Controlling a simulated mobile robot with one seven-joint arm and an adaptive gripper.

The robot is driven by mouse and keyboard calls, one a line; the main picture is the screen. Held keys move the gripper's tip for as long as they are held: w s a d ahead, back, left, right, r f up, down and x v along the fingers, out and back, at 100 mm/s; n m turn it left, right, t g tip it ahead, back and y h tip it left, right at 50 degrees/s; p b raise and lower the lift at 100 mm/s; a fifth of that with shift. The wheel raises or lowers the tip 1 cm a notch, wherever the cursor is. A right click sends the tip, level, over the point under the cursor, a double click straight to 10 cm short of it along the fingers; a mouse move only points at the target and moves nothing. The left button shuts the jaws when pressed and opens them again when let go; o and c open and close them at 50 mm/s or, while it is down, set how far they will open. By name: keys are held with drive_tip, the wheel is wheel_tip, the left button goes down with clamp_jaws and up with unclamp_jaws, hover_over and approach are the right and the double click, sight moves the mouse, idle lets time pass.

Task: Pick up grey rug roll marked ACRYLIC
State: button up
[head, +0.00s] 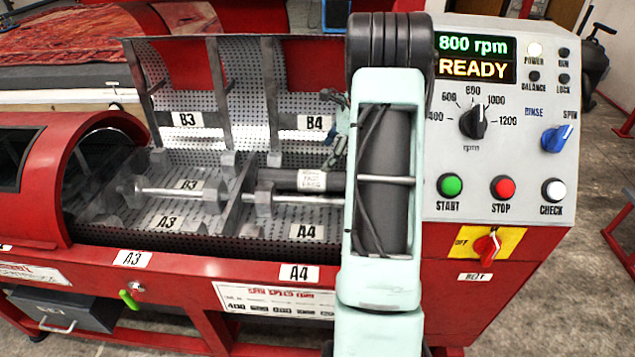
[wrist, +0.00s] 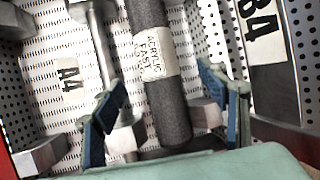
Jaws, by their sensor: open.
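The grey rug roll (wrist: 172,112) lies in the perforated drum of the red machine, in the section labelled A4 and B4. Its white label (wrist: 152,56) reads ACRYLIC FAST in the wrist view. In the head view the roll (head: 272,179) lies behind a metal bar, and my arm hides its right end. My gripper (wrist: 160,78) is open, with one blue-padded finger on each side of the roll and visible gaps to it. In the head view only a small part of my gripper shows beside my arm.
A metal clamp bar (head: 290,201) runs close along the roll, and a divider (head: 235,200) stands at its left end. The neighbouring A3/B3 section holds another bar (head: 180,193) and no roll. The control panel (head: 500,130) at right reads 800 rpm, READY.

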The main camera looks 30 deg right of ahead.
sight(316, 174)
drive_tip(key=shift+w+d+f, duration=0.1)
drive_tip(key=shift+w+f, duration=0.15)
drive_tip(key=shift+f, duration=0.5)
drive_tip(key=b+x, duration=0.1)
drive_tip(key=x, duration=0.3)
drive_tip(key=shift+f, duration=0.3)
drive_tip(key=x, duration=0.3)
drive_tip(key=b+x, duration=0.1)
drive_tip(key=x, duration=0.1)
drive_tip(key=shift+s+a+f, duration=0.15)
drive_tip(key=shift+s+a, duration=0.05)
drive_tip(key=shift+a, duration=0.25)
drive_tip(key=c, duration=1.8)
